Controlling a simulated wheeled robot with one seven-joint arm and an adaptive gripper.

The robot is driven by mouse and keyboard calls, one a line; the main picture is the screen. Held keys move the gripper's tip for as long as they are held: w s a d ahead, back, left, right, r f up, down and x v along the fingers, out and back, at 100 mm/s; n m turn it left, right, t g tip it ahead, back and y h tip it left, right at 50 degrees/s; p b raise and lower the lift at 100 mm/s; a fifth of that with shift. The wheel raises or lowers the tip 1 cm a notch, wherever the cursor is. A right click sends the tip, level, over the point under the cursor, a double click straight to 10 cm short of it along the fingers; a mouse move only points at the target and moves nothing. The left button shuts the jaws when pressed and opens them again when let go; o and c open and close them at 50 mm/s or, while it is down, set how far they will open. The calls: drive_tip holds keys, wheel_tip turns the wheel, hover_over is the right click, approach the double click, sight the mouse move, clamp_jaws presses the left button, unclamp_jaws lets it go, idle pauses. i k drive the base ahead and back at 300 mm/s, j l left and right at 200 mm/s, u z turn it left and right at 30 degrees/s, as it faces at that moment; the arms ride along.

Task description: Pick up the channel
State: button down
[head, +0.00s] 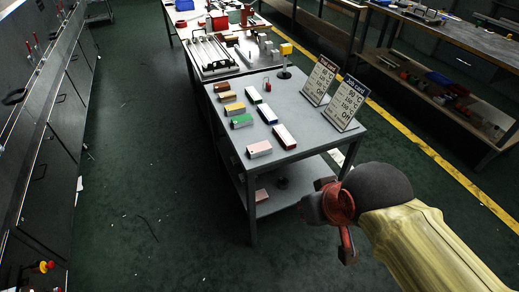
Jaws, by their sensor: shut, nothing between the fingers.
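Several short bars lie on the grey table. One row, from back to front, has a brown bar (221,87), an orange-brown bar (227,97), a yellow bar (234,109), a green bar (241,121) and a pink bar (259,149). Beside it lie white-topped bars with green (254,95), blue (267,113) and red (284,136) sides. I cannot tell which piece is the channel. My gripper (331,212), dark and red, is shut and empty. In the picture it is right of the table's front corner, apart from the bars; its fingertips are hard to make out.
The grey table (300,152) carries two upright sign cards (343,103) at its right edge and a yellow-topped post (285,60) at the back. A cluttered bench (222,66) stands behind. Dark cabinets (45,110) line the left. The green floor (140,150) between is open.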

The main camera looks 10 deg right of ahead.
sight(261, 148)
drive_tip(key=i+j+z, duration=0.25)
drive_tip(key=i+z, duration=0.15)
drive_tip(key=i+j+z, duration=0.45)
drive_tip(key=i, duration=0.1)
